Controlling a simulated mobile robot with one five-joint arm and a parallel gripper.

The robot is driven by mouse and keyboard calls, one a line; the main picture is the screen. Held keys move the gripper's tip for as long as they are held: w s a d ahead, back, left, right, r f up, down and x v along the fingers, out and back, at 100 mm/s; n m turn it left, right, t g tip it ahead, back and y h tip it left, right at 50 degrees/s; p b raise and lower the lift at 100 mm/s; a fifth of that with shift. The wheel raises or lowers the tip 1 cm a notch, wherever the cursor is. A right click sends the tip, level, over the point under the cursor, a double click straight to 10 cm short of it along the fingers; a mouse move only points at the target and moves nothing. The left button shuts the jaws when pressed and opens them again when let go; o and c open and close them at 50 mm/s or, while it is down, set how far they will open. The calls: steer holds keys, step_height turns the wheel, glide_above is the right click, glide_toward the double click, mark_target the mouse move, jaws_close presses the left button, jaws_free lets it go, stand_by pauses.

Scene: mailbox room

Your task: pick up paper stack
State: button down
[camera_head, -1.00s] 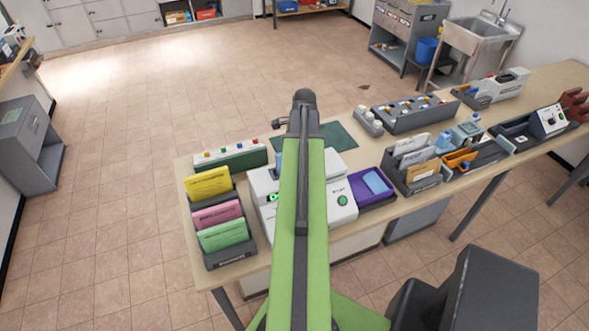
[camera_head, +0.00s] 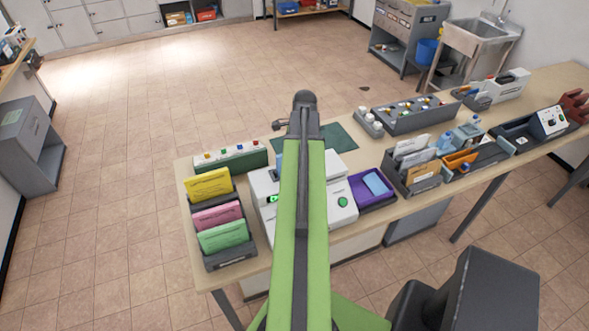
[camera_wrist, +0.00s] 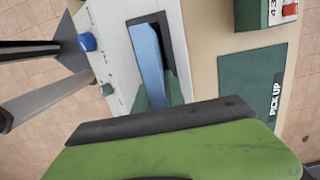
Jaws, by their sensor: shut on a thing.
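A blue paper stack (camera_wrist: 151,65) stands on edge in a dark slot of a white machine (camera_wrist: 110,55) in the wrist view. The machine (camera_head: 345,215) also shows on the table in the head view, partly behind my green arm. A small blue part of the stack shows left of the arm. My gripper (camera_wrist: 160,118), green with a dark edge, fills the bottom of the wrist view. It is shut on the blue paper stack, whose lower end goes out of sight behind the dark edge. The exact contact is hidden.
A rack with yellow, pink and green papers (camera_head: 253,250) is left of the machine. A purple tray (camera_head: 355,190) with a blue item is to its right. A green "PICK UP" mat (camera_wrist: 250,80) lies clear behind it. A grey organizer (camera_head: 391,170) holds envelopes.

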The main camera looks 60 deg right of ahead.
step_height(320, 180, up, 10)
steer(key=p, duration=1)
steer(key=shift+r, duration=0.1)
